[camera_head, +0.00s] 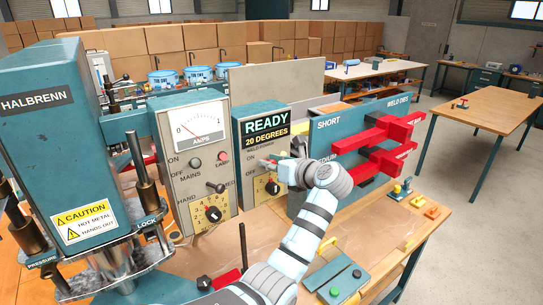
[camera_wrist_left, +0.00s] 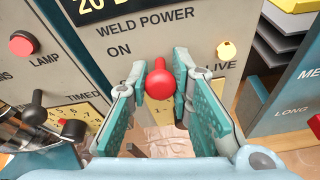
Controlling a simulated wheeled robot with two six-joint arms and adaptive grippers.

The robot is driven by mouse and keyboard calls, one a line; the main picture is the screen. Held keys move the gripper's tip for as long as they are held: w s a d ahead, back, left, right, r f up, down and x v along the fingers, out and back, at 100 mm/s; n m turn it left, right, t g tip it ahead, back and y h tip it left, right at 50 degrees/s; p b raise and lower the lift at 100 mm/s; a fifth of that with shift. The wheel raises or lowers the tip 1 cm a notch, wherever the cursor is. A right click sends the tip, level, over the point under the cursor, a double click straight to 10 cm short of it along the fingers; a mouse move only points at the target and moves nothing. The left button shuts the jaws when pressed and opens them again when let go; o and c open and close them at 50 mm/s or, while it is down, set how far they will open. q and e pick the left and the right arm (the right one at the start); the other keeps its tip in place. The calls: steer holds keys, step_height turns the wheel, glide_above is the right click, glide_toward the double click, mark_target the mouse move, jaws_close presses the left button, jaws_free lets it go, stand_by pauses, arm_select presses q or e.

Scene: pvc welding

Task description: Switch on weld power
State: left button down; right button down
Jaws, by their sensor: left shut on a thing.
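The weld power box (camera_head: 262,124) is teal and grey, with a display reading READY, 20 DEGREES. In the left wrist view its panel (camera_wrist_left: 185,45) reads WELD POWER, with ON at the upper left and LIVE at the right. The switch's red ball knob (camera_wrist_left: 160,82) is below and right of ON. My left gripper (camera_wrist_left: 158,88) is shut on this knob, with one finger on each side; in the head view it reaches the box front (camera_head: 277,166). A pale yellow lamp (camera_wrist_left: 226,50) is above LIVE. The lower switch panel is hidden.
A neighbouring box with an amps meter (camera_head: 197,127) stands left of it, with a mains lever and dial. A HALBRENN press (camera_head: 55,140) fills the left.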

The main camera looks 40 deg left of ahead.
arm_select(q)
steer(key=shift+a+r+g+h+p, duration=0.2)
steer(key=shift+r+g+h+p, duration=0.1)
steer(key=shift+r+h+p, duration=0.5)
steer(key=shift+f+h, duration=0.2)
steer(key=shift+h, duration=0.1)
steer(key=c, duration=1.4)
jaws_free()
steer(key=shift+w+f, duration=0.1)
steer(key=shift+c, duration=0.2)
steer(key=v, duration=1.2)
steer(key=shift+a, duration=0.1)
